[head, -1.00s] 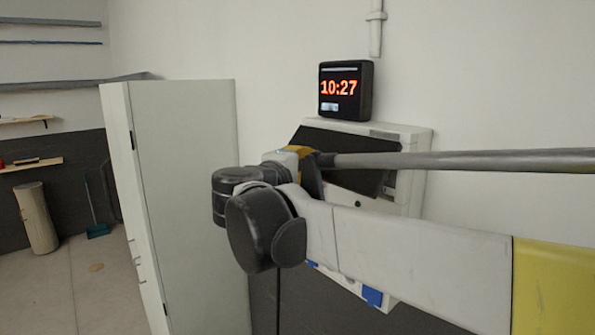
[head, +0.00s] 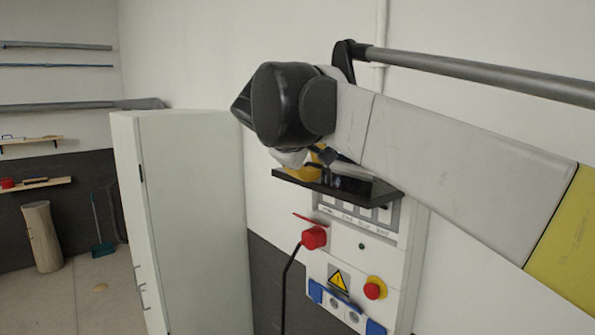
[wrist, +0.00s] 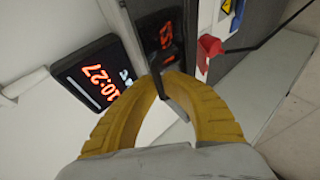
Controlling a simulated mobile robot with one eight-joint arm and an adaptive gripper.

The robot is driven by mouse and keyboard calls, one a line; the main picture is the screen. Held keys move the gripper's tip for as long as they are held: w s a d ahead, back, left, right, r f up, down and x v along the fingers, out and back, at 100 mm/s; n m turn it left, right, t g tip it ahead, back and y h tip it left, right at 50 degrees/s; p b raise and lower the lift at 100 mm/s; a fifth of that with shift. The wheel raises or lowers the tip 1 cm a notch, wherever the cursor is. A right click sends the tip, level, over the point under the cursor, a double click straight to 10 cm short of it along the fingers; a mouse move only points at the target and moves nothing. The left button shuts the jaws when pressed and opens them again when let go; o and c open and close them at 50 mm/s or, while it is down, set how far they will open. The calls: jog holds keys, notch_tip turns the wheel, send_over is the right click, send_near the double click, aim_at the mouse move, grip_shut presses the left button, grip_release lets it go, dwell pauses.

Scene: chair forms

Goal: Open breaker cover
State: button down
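The breaker cover (head: 375,191) is a dark panel, hinged on the white breaker box (head: 415,245). It stands out nearly level, and breaker switches (head: 362,212) show beneath it. My gripper (head: 312,168) is at the cover's outer edge in the head view, partly hidden by my wrist. In the wrist view my gripper's yellow fingers (wrist: 165,80) come together around the dark edge of the cover (wrist: 176,98). The cover's glossy face reflects red digits.
A clock (wrist: 88,75) reading 10:27 is close by in the wrist view. A red plug (head: 314,237) with a black cable, a red button (head: 373,290) and blue sockets (head: 343,307) are below. A tall pale cabinet (head: 195,210) stands left.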

jog(key=shift+w+d+r+g+y, duration=0.2)
jog(key=shift+r+g+y, duration=0.15)
jog(key=shift+r, duration=0.2)
jog(key=c, duration=1.6)
grip_release()
jog(key=shift+a, duration=0.1)
jog(key=shift+o, duration=0.2)
jog(key=shift+s, duration=0.1)
jog(key=v, duration=1.2)
